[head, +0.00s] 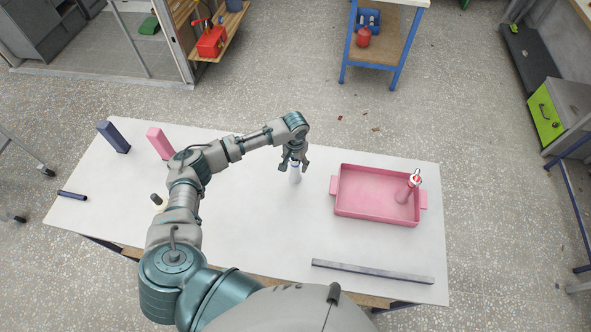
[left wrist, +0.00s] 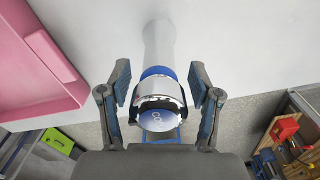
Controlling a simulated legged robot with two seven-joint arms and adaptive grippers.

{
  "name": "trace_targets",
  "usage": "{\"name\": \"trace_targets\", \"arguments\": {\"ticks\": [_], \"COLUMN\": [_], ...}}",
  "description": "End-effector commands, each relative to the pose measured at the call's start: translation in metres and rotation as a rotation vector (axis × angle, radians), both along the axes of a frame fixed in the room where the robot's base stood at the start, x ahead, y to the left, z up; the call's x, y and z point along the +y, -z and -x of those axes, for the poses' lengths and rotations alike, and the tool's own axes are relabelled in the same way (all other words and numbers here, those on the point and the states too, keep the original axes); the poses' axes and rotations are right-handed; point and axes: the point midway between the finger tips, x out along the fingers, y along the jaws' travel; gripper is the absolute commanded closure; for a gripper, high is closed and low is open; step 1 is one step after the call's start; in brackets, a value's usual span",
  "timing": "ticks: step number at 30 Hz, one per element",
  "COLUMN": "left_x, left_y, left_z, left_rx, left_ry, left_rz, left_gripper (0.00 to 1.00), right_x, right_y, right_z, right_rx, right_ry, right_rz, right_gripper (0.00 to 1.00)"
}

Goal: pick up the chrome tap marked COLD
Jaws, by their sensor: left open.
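The chrome tap marked COLD (head: 295,175) stands upright on the white table, directly below my left gripper (head: 294,164), which hides its upper part. In the left wrist view the tap (left wrist: 160,91) shows a chrome head with blue bands and a blue disc whose lettering is only partly readable. The open fingers of my left gripper (left wrist: 160,78) stand on either side of the tap, with a gap showing on each side. A second tap with a red and white top (head: 413,182) stands in the pink tray. My right gripper is not in view.
The pink tray (head: 347,207) lies right of the tap. A grey bar (head: 372,271) lies near the front edge. A dark blue block (head: 113,137), a pink block (head: 159,143) and a dark cylinder (head: 72,195) are at the left. The table between tap and bar is clear.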

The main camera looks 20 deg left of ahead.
Motion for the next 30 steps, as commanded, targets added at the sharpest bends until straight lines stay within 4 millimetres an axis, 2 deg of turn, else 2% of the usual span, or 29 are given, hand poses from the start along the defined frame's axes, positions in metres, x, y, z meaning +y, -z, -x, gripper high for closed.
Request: {"name": "trace_targets", "arguments": {"ticks": [5,13,25,30], "left_x": [0.0,0.0,0.0,0.0], "left_y": [0.0,0.0,-0.002,-0.01], "left_z": [0.0,0.0,-0.001,-0.001], "left_rx": [0.0,0.0,-0.004,-0.005], "left_ry": [0.0,0.0,0.0,0.0], "left_rz": [0.0,0.001,0.002,0.003], "left_gripper": [0.37,1.0,1.0,1.0], "right_x": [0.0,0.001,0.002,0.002], "right_y": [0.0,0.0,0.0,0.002], "right_z": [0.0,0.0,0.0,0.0], "right_rx": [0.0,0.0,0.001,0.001], "right_ry": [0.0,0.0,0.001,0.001], "right_rz": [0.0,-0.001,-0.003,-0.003], "right_gripper": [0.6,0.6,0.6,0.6]}}
